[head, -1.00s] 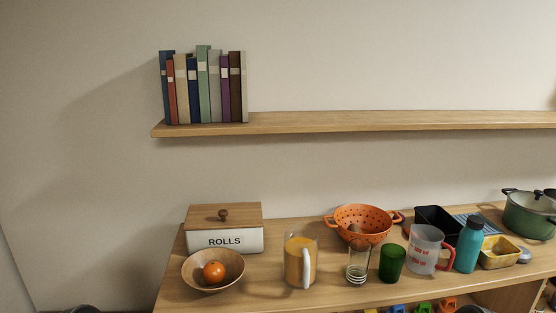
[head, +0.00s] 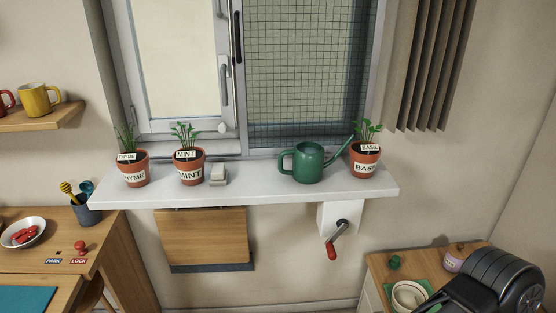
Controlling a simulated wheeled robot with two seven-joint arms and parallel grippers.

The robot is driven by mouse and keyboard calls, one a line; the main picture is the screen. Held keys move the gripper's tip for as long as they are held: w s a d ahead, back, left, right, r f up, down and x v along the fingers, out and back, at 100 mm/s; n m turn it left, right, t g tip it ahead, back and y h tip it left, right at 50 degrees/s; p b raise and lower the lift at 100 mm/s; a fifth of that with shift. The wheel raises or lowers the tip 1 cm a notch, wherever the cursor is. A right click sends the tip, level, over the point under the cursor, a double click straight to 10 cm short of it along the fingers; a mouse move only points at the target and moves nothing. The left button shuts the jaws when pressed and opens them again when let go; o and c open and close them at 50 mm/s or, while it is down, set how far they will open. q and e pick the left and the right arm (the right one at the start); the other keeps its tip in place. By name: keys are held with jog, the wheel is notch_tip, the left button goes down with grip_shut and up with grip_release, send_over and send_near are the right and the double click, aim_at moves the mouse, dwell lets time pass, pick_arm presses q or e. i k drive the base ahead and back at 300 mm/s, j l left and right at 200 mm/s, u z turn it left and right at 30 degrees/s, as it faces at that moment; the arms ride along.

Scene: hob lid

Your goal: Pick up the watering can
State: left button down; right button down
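The green watering can (head: 309,165) stands upright on the white window sill (head: 255,188), right of the sill's middle. Its loop handle is on the left and its long spout points up to the right, ending close to the basil plant. Whether the spout touches the leaves I cannot tell. Neither of my grippers shows; only a dark arm part of mine is at the lower right, well away from the can.
The basil pot (head: 364,166) stands just right of the can. A small pale block (head: 218,175), the mint pot (head: 189,174) and the thyme pot (head: 133,174) stand to the left. A red-handled crank (head: 336,242) juts out below. Bare sill lies between block and can.

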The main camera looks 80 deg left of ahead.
aim_at(308, 158)
jog(key=u, duration=2.6)
